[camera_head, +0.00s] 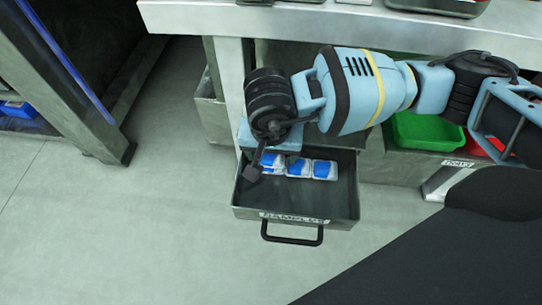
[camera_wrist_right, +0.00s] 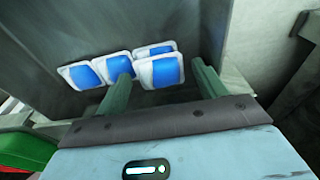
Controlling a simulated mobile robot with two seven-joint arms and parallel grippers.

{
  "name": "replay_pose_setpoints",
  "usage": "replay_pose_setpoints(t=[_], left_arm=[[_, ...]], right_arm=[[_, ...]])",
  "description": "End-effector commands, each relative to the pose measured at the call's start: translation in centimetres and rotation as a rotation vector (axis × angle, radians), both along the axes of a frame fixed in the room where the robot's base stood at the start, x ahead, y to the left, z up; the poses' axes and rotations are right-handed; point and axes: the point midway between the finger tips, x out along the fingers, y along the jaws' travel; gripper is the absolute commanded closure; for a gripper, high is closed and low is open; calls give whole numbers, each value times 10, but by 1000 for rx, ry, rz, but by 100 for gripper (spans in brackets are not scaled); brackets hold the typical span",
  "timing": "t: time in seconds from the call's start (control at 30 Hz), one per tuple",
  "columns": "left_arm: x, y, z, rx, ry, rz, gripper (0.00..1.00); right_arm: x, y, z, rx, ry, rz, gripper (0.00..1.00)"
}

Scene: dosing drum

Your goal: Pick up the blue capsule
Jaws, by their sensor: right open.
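Several blue capsules in clear-white square packs lie in an open grey drawer (camera_head: 340,205). In the head view, one capsule (camera_head: 324,169) is at the right of the group, one (camera_head: 298,167) in the middle, and others at the left are partly hidden by my gripper. In the right wrist view, the nearest capsule (camera_wrist_right: 162,72) lies between my fingers, with other packs to its left and behind it. My right gripper (camera_head: 259,165) is open and empty above the left of the drawer. One finger covers part of a pack in the wrist view. My left gripper is not in view.
The drawer has a dark front handle (camera_head: 292,238) and a label. A worktop (camera_head: 330,22) overhangs behind it. A green bin (camera_head: 425,131) and a red bin (camera_head: 478,147) stand to the right. Open floor (camera_head: 150,220) lies to the left.

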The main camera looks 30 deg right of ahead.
Motion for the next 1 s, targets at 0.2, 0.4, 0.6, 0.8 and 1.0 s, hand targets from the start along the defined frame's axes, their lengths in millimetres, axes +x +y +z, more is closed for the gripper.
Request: replay_pose_setpoints(t=[0.2, 0.4, 0.6, 0.8, 1.0], left_arm=[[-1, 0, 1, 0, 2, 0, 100], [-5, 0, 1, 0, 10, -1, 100], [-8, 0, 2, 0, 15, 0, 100], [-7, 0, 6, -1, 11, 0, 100], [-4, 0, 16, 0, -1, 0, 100]], right_arm=[[0, 0, 1, 0, 0, 0, 49], [0, 0, 1, 0, 0, 0, 60], [0, 0, 1, 1, -1, 0, 60], [-2, 1, 5, 1, 0, 1, 60], [-3, 3, 25, 2, -4, 2, 60]])
